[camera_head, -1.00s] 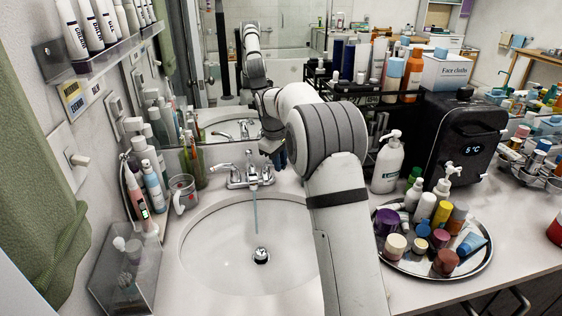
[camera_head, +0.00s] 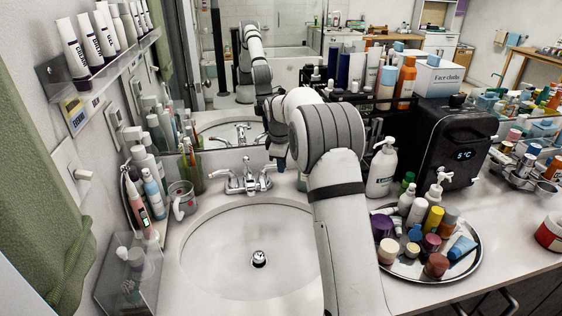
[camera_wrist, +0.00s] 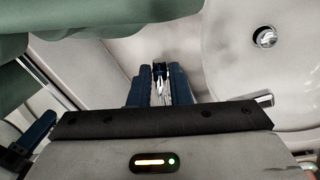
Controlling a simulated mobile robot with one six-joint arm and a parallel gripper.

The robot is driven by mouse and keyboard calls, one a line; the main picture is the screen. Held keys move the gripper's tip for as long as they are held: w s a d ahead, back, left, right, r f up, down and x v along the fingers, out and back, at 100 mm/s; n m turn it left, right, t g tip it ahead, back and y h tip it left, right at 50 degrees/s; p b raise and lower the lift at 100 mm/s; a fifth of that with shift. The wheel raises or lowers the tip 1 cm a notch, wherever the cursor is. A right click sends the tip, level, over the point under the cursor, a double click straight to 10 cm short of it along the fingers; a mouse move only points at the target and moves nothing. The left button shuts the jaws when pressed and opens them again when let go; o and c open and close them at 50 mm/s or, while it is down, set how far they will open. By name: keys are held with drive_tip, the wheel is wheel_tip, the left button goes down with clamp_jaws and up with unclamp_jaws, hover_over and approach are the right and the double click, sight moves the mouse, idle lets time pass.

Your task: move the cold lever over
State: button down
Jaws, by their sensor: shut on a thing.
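The chrome faucet (camera_head: 247,182) stands behind the white sink and has a lever on each side. Its left lever (camera_head: 221,173) points out to the left. Its right lever (camera_head: 267,171) is beside my gripper (camera_head: 281,161), which is partly hidden behind my arm. In the wrist view my gripper's blue fingers (camera_wrist: 161,73) are closed around a thin shiny piece (camera_wrist: 159,88), which looks like the right lever. No cold or hot marking is readable. No water runs from the spout.
The sink basin (camera_head: 215,250) is empty, with a drain (camera_head: 259,259) in it. A clear cup (camera_head: 182,199) stands left of the faucet. A pump bottle (camera_head: 382,170) and a round tray (camera_head: 474,257) of bottles stand to the right. A mirror is behind.

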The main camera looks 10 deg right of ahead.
drive_tip(key=shift+w+d+n, duration=0.1)
drive_tip(key=shift+w+n, duration=0.1)
drive_tip(key=shift+n, duration=0.1)
drive_tip(key=shift+r, duration=0.1)
drive_tip(key=c, duration=1.3)
unclamp_jaws()
drive_tip(key=shift+c, duration=0.2)
wheel_tip(320, 180, up, 8)
drive_tip(key=s, duration=0.1)
drive_tip(key=shift+s+a+f, duration=0.2)
drive_tip(key=shift+a, duration=0.05)
drive_tip(key=s+a+r+m, duration=0.1)
drive_tip(key=s+r+m, duration=0.25)
drive_tip(key=s, duration=0.75)
drive_tip(key=s+r+m, duration=0.2)
drive_tip(key=s+m, duration=0.2)
drive_tip(key=s, duration=0.6)
drive_tip(key=s+f+m, duration=0.3)
drive_tip(key=s, duration=0.7)
drive_tip(key=s+f+m+y, duration=0.1)
drive_tip(key=s+f+m, duration=0.2)
drive_tip(key=s, duration=0.8)
drive_tip(key=shift+s+a+f+t, duration=0.15)
drive_tip(key=shift+a+f+t, duration=0.05)
drive_tip(key=shift+a+t, duration=0.15)
